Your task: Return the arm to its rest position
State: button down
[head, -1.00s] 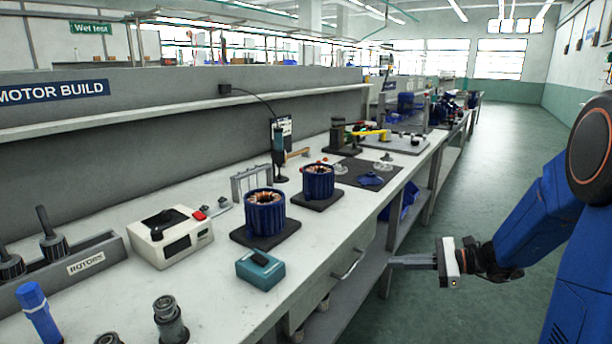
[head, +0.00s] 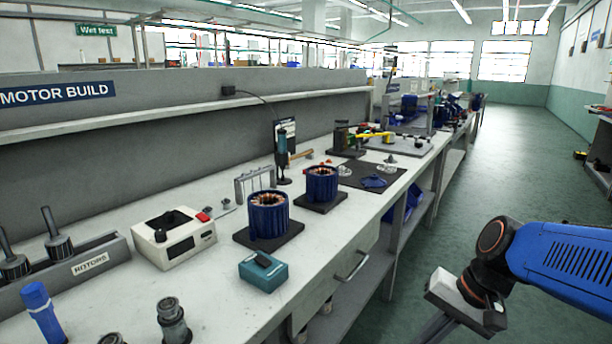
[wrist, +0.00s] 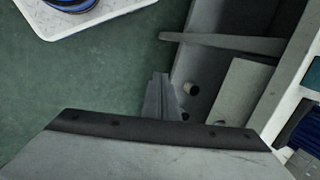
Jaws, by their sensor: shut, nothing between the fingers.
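My gripper (head: 436,330) is at the bottom of the head view, low in the aisle to the right of the workbench (head: 215,285). Its fingers point down and to the left, and their tips run close to the lower edge of the picture. In the wrist view the two fingers (wrist: 160,92) lie together, shut with nothing between them. My blue arm reaches in from the right edge of the head view.
The bench bears two blue motor housings (head: 268,214) on dark pads, a teal box (head: 263,269), a white tester (head: 173,238) and a rotor rack (head: 75,268). A drawer handle (head: 352,267) juts from the bench front. The aisle floor (head: 480,175) is open.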

jog(key=s+d+r+n+t+h, duration=0.2)
jog(key=s+d+n+t+h, duration=0.1)
jog(key=s+d+n+h, duration=0.1)
jog(key=shift+s+d+r+n+t, duration=0.3)
jog(key=shift+s+d+n, duration=0.4)
jog(key=shift+d, duration=0.3)
